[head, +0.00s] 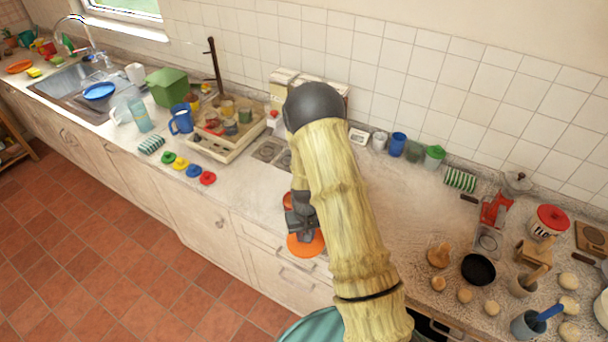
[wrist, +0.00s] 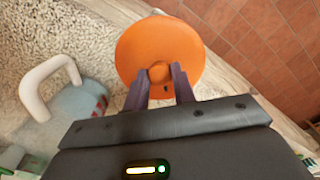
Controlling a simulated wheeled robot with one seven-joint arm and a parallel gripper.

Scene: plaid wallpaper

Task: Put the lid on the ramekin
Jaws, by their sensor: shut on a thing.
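An orange round lid (wrist: 160,40) with a small round knob fills the upper middle of the wrist view. My gripper (wrist: 159,76) is shut on the knob, one finger on each side. In the head view the orange lid (head: 305,245) shows below my gripper (head: 302,226), by the counter's front edge. A red-orange thing (head: 288,199) beside my gripper is mostly hidden by it. I cannot tell for sure which vessel is the ramekin.
A pale cup with a white handle (wrist: 48,82) lies left in the wrist view. Several coloured lids (head: 194,171) lie left of a wooden tray (head: 215,150). A black bowl (head: 478,269) and small round items stand right. Bare counter (head: 415,195) lies right of my arm.

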